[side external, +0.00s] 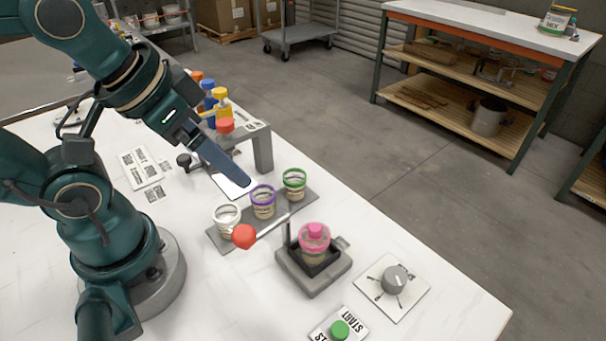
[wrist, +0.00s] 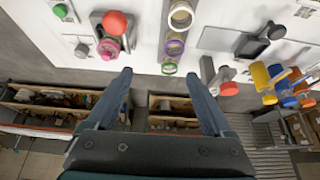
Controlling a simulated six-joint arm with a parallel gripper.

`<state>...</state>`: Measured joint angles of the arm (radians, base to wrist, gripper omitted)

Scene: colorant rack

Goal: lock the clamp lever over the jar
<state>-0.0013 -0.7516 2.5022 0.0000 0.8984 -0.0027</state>
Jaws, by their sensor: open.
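The jar (side external: 314,246) has a pink lid and sits upright in the dark seat of the grey clamp base (side external: 312,283). The clamp lever (side external: 270,227) is a thin rod with a red ball knob (side external: 243,236). It sticks out left from a post beside the jar, and the rod is not across the lid. In the wrist view the red knob (wrist: 116,23) appears beside the pink-lidded jar (wrist: 108,47), partly overlapping it. My gripper (side external: 243,181) is above the table, up and behind the jars, apart from the lever. In the wrist view its fingers (wrist: 158,76) are spread and empty.
Three open jars with white, purple and green rims stand in a grey tray (side external: 212,232) close to the knob. A dial (side external: 395,279) and a green start button (side external: 340,329) are at the front right. A rack (side external: 262,150) with colored bottles stands behind my gripper.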

